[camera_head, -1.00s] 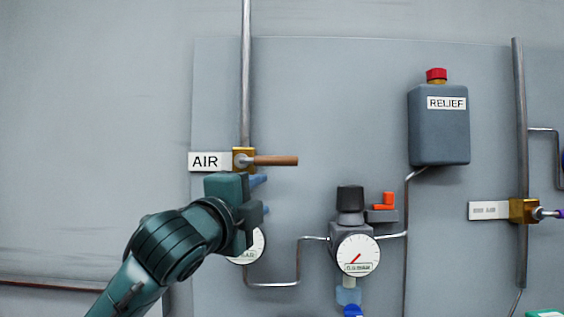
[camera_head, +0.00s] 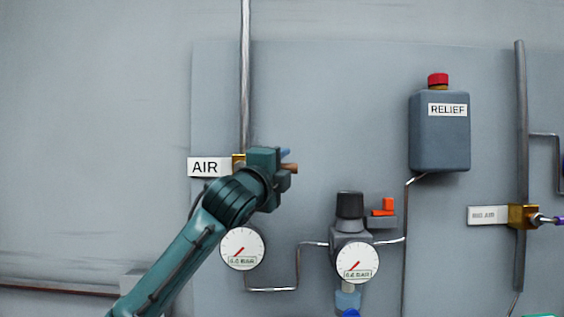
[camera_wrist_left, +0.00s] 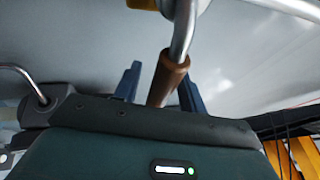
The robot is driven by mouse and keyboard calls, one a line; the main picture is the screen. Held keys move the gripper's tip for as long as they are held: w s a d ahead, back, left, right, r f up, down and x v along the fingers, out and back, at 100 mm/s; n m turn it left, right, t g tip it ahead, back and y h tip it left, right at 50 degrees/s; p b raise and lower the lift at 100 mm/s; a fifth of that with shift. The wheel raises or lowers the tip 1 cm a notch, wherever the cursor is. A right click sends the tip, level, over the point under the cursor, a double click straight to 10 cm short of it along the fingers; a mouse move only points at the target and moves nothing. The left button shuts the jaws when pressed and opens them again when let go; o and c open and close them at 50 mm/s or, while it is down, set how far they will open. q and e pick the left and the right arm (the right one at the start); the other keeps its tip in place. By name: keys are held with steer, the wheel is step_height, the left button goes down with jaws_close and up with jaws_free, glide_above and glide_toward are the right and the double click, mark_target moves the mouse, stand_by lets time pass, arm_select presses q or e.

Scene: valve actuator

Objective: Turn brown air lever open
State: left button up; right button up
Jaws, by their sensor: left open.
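The brown air lever (camera_head: 291,168) sticks out to the right of its brass valve (camera_head: 238,161), beside the AIR label (camera_head: 208,167). My left gripper (camera_head: 285,162) is in front of the lever and hides most of it; only its brown end shows past the gripper. In the left wrist view the brown handle (camera_wrist_left: 166,80) lies between the two blue fingers (camera_wrist_left: 160,92), which are open and apart from each other. Whether either finger touches the handle cannot be told. My right gripper is not in view.
A gauge (camera_head: 243,249) hangs below the air valve. A regulator with a black knob (camera_head: 349,205) and an orange lever (camera_head: 384,207) stands to the right. The grey RELIEF tank (camera_head: 440,140) is further right, before the BIG AIR valve (camera_head: 523,216). The wall at left is clear.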

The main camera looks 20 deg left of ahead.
arm_select(q)
steer(key=shift+w, duration=0.25)
steer(key=shift+c, duration=0.5)
jaws_close()
